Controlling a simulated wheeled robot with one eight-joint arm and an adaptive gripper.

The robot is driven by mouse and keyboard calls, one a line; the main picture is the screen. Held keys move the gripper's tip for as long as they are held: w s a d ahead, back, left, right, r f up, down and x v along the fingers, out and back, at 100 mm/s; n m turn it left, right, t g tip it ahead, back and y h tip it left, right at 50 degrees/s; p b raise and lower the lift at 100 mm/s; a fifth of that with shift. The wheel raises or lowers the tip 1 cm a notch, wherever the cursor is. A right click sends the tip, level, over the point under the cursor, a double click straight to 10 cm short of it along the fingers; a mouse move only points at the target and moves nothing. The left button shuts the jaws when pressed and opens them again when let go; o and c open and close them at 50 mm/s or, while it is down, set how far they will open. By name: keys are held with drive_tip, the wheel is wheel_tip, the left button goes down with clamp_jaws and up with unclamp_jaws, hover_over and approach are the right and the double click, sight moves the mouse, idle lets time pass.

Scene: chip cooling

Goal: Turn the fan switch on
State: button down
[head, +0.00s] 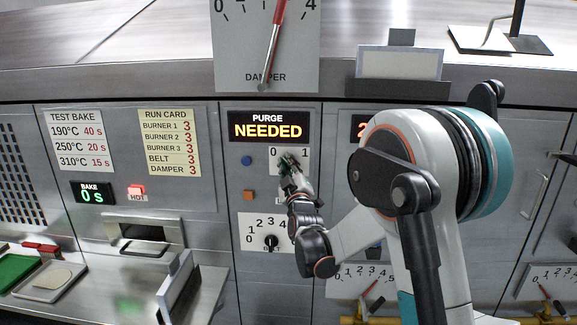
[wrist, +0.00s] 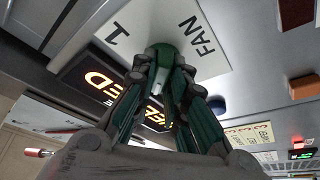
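The fan switch plate (head: 301,167), white with 0 and 1, sits under the purge display in the head view. In the wrist view the plate (wrist: 205,62) shows the words FAN and 1. A green piece, apparently the switch knob (wrist: 163,54), stands at its edge. My gripper (head: 287,165) is right in front of the plate and hides the switch in the head view. In the wrist view my gripper's fingers (wrist: 161,70) converge at the green piece. I cannot tell whether they are shut on it. The switch's setting is hidden.
The purge display (head: 268,126) reads NEEDED. A blue button (head: 247,140) and an orange square (head: 248,196) are left of the switch. The damper lever (head: 272,45) hangs above. My arm covers panels to the right.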

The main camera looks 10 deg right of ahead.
drive_tip(key=shift+f+m+b, duration=0.1)
drive_tip(key=shift+m+b, duration=0.2)
drive_tip(key=shift+m, duration=0.2)
drive_tip(key=shift+a+m+g+h+b, duration=0.1)
drive_tip(key=shift+m+g+h+b, duration=0.4)
drive_tip(key=shift+m+h, duration=2.2)
drive_tip(key=shift+m+g+h+b, duration=0.45)
drive_tip(key=shift+m+g+h, duration=0.25)
drive_tip(key=shift+m, duration=3.85)
drive_tip(key=shift+a+m+g+h+b, duration=0.1)
drive_tip(key=shift+m+g+h+b, duration=0.4)
drive_tip(key=shift+m+h, duration=2.25)
drive_tip(key=shift+d+m+y, duration=0.1)
drive_tip(key=shift+m+y, duration=0.85)
drive_tip(key=shift+m, duration=0.05)
drive_tip(key=c, duration=1.6)
unclamp_jaws()
